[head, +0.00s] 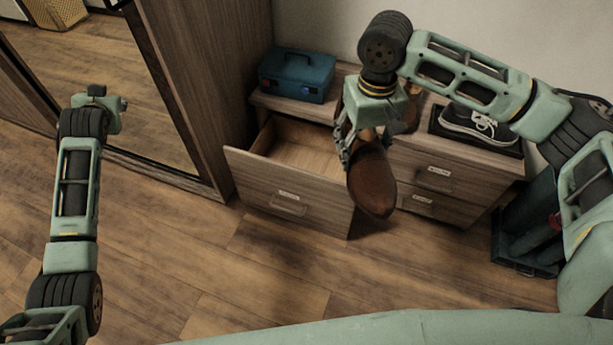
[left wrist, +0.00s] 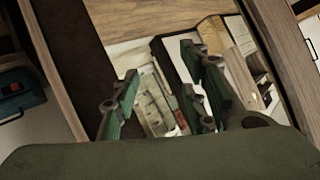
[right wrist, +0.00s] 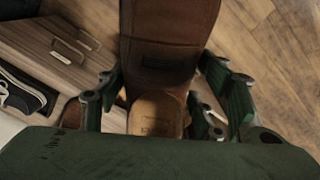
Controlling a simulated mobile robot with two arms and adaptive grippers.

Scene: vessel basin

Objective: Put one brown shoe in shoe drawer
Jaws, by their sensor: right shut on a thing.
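A brown shoe (head: 374,180) hangs toe-down from my right gripper (head: 356,138), in front of the cabinet and right of an open, empty-looking drawer (head: 290,193). In the right wrist view the fingers sit on both sides of the shoe (right wrist: 170,60), whose heel part is nearest the palm. More brown (head: 407,118) shows behind my right gripper on the cabinet, perhaps a second shoe, mostly hidden. The drawer's label is too small to read. My left gripper (left wrist: 160,80) is open and empty at the far left, facing the mirror.
A blue toolbox (head: 297,75) stands on the cabinet's left top. A dark sneaker (head: 478,124) lies on the right top. Closed drawers (head: 432,175) are right of the open one. A dark teal crate (head: 527,235) stands at right. A tall mirrored wardrobe (head: 200,80) borders the left.

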